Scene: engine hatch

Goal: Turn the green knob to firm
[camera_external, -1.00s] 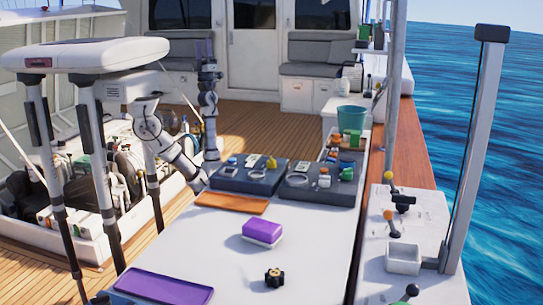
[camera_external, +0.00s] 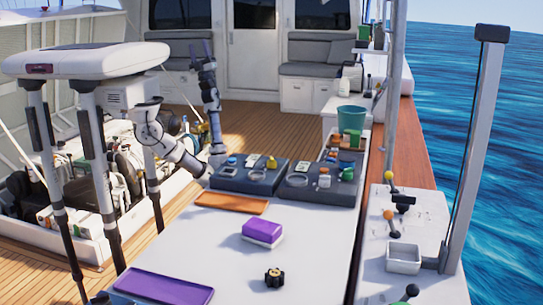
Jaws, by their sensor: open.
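A small green knob-like part (camera_external: 347,174) sits at the right end of the right dark panel (camera_external: 330,192) on the white table. I cannot tell for sure which is the green knob, and no firm marking is readable.
A left dark panel (camera_external: 245,184), an orange-brown board (camera_external: 232,207), a purple-topped block (camera_external: 263,232), a black knob (camera_external: 274,278) and a purple tray (camera_external: 165,288) are on the table. A teal bucket (camera_external: 351,118) stands behind. Bare white table lies between.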

